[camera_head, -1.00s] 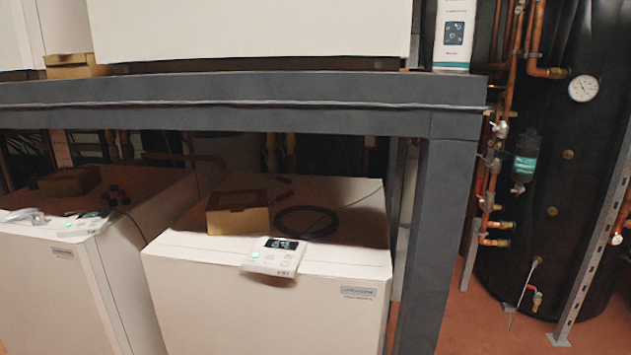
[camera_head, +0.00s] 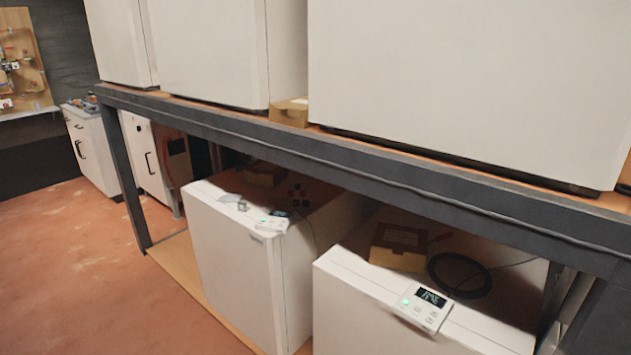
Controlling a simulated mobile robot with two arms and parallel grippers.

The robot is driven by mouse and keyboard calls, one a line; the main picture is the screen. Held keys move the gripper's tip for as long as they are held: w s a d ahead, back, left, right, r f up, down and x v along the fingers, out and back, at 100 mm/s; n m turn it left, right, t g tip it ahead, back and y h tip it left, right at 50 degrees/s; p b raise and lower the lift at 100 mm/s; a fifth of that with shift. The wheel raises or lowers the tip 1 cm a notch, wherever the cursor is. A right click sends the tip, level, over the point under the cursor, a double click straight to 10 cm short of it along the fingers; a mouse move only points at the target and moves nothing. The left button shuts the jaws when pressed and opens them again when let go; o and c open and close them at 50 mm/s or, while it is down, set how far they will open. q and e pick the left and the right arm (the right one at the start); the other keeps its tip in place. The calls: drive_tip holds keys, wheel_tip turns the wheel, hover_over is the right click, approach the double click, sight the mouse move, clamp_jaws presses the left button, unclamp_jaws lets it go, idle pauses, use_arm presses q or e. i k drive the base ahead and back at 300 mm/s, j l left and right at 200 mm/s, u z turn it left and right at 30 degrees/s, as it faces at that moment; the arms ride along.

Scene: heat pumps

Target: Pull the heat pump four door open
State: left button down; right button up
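Several white box-shaped heat pumps stand on a dark grey metal rack. On the lower level, one heat pump (camera_head: 232,265) is left of centre and another (camera_head: 385,325) is at the lower right. Each has a small white control panel with a green light on its top front edge, one at the left (camera_head: 274,222) and one at the right (camera_head: 424,307). On the upper level are more heat pumps at the left (camera_head: 118,40), middle (camera_head: 205,50) and right (camera_head: 465,85). I cannot tell which one is number four. All visible fronts look closed. Neither gripper shows.
The rack's long beam (camera_head: 370,180) crosses the view and its end post (camera_head: 127,190) stands at the left. White cabinets (camera_head: 92,148) with black handles are farther back. The red-brown floor (camera_head: 90,275) at left is clear.

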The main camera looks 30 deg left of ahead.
sight(235, 263)
drive_tip(key=u, duration=1.7)
drive_tip(key=i+j, duration=0.85)
drive_tip(key=i, duration=0.15)
drive_tip(key=u, duration=0.05)
